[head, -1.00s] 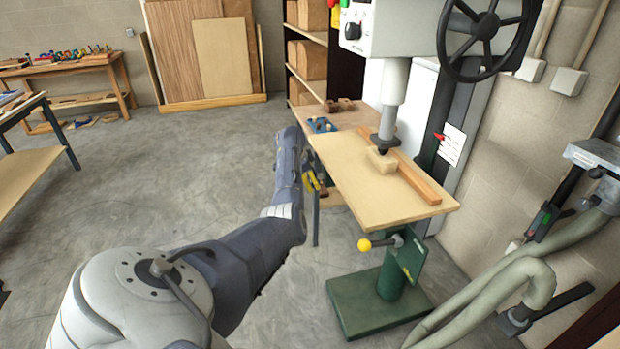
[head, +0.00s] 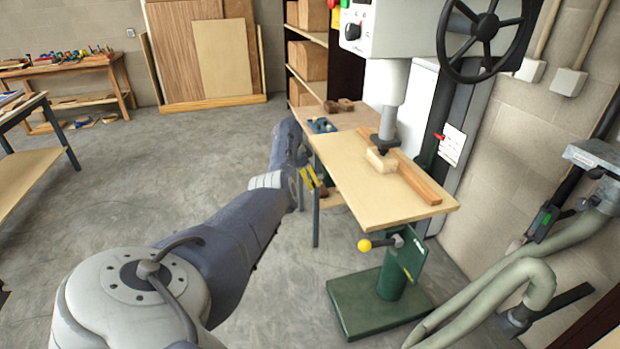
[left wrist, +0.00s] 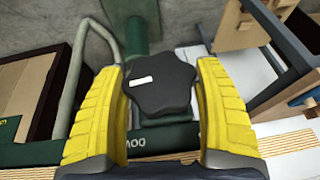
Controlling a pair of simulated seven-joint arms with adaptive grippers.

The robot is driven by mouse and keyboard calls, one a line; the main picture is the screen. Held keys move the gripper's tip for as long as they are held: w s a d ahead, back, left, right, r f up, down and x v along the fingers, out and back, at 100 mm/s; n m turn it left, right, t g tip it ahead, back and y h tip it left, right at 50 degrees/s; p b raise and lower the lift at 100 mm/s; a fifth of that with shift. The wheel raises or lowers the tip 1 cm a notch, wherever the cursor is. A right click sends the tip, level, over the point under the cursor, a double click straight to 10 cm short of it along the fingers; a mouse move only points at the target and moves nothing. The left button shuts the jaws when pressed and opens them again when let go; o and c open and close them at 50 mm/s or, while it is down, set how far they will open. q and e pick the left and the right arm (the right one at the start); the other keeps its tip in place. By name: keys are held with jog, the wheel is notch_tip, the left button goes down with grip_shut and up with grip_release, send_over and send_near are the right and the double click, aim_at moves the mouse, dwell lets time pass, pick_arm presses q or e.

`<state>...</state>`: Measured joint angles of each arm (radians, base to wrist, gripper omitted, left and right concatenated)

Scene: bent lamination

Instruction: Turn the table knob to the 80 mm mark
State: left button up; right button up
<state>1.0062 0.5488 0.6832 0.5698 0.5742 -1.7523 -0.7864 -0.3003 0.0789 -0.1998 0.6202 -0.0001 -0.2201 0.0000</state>
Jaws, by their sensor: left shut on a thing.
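A black lobed table knob (left wrist: 160,88) with a small white label on its face sits between the yellow fingers of my left gripper (left wrist: 160,76) in the left wrist view. The gripper is shut on it, one finger on each side. In the head view the yellow fingers of my left gripper (head: 312,178) show at the left edge of the machine's wooden table (head: 340,180). There the knob is mostly hidden. No 80 mm mark or scale can be read in either view. My right gripper is not in view.
A wood block (head: 381,160) and a wooden fence strip (head: 410,175) lie on the table under the machine's head (head: 390,30). A yellow-balled lever (head: 364,245) juts out below the table. A side bench (head: 345,115) stands behind.

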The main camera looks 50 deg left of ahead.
pick_arm(q)
jog(key=shift+h, duration=0.3)
jog(key=o, duration=1.2)
jog(key=shift+v, duration=5.95)
jog(key=shift+w, duration=0.1)
